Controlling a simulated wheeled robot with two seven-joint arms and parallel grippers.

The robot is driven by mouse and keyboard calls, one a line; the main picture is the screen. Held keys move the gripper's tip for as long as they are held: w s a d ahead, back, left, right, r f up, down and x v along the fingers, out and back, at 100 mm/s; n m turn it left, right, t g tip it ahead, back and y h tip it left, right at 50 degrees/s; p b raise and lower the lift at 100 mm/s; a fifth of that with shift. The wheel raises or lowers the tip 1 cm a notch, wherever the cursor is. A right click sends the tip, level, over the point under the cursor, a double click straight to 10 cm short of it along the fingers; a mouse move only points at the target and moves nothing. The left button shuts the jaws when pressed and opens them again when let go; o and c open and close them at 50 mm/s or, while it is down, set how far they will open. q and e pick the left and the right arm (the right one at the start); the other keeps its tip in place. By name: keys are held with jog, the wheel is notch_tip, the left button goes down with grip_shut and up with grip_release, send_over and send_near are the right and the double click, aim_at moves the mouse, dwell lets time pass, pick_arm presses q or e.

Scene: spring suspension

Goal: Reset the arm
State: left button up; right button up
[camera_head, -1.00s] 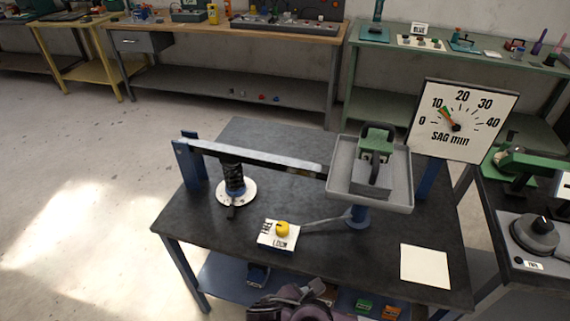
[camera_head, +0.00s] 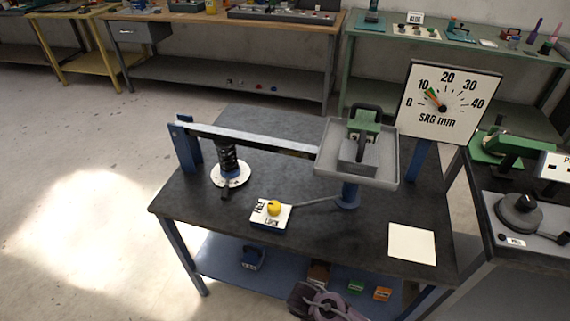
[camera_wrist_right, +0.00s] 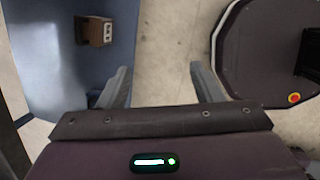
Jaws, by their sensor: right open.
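The spring rig stands on a dark table (camera_head: 215,255). Its lever arm (camera_head: 250,139) runs from a blue post (camera_head: 184,146) over a black coil spring (camera_head: 227,156) to a grey tray (camera_head: 328,166). A weight with a green part (camera_head: 365,130) sits in the tray. A board lettered LOCK with a yellow knob (camera_head: 274,208) lies in front, beside a thin rod. The SAG mm dial (camera_head: 449,101) has its needle near 10. My right gripper (camera_wrist_right: 160,70) is open and empty in the right wrist view, low near the blue shelf. My left gripper is not in view.
A blank white square (camera_head: 412,243) lies on the table's right. The blue lower shelf (camera_head: 222,262) holds several small blocks, including a brown one (camera_wrist_right: 97,30) in the wrist view. Another bench with equipment (camera_head: 518,212) stands close on the right. The left floor is clear.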

jog(key=s+d+f+m+g+y, duration=0.1)
jog(key=s+d+f+m, duration=0.15)
jog(key=f, duration=0.35)
jog(key=s+d+f+m+y, duration=0.1)
jog(key=s+d+f+m, duration=0.15)
jog(key=f, duration=0.35)
jog(key=s+d+f+m, duration=0.3)
jog(key=s+f, duration=0.1)
jog(key=s, duration=0.3)
jog(key=s+d+f+m, duration=0.3)
jog(key=s+f, duration=0.1)
jog(key=s, duration=0.4)
jog(key=s+d+f+m+b, duration=0.1)
jog(key=s+d+f+m, duration=0.2)
jog(key=s, duration=0.5)
jog(key=shift+s+d+f+m, duration=0.15)
jog(key=shift+d+f+m, duration=0.25)
jog(key=shift+f+m, duration=0.15)
